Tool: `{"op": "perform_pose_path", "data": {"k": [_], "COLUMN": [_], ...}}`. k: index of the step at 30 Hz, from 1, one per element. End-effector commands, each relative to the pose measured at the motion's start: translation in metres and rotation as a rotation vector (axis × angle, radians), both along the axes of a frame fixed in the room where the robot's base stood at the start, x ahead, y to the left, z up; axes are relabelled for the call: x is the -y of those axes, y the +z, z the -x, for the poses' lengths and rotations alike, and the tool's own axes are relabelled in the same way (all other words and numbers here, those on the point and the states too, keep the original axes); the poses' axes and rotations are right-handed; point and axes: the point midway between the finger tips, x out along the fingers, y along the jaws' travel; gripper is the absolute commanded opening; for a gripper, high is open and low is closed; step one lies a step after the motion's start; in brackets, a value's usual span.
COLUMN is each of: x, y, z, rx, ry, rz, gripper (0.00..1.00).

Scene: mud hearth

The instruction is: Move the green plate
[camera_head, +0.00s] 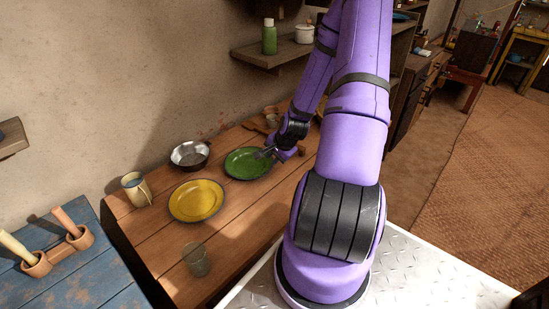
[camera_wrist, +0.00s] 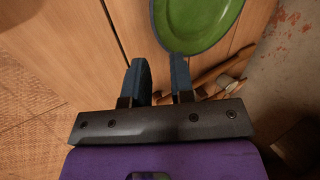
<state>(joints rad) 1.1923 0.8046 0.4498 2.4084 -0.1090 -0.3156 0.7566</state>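The green plate (camera_head: 246,163) with a dark rim lies on the wooden table in the head view. It also shows at the top of the wrist view (camera_wrist: 196,20), partly cut off by the frame. My gripper (camera_head: 267,153) is low at the plate's right edge. In the wrist view its two fingers (camera_wrist: 160,65) are apart with bare wood between them. The right fingertip is close to the plate's rim; I cannot tell whether it touches.
A yellow plate (camera_head: 196,200), a metal bowl (camera_head: 190,155), a mug (camera_head: 136,190) and a clear glass (camera_head: 196,260) stand on the table (camera_head: 240,220). Wooden utensils (camera_wrist: 215,75) lie beyond the fingers near the wall. A shelf (camera_head: 270,55) hangs above.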

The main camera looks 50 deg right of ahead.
Motion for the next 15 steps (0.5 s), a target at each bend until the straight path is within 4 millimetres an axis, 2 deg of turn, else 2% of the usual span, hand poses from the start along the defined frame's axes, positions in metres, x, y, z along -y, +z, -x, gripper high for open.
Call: {"op": "perform_pose_path", "data": {"k": [15], "x": [0.0014], "y": [-0.0071], "z": [0.0], "rx": [0.008], "ry": [-0.02], "rz": [-0.011], "gripper": [0.23]}}
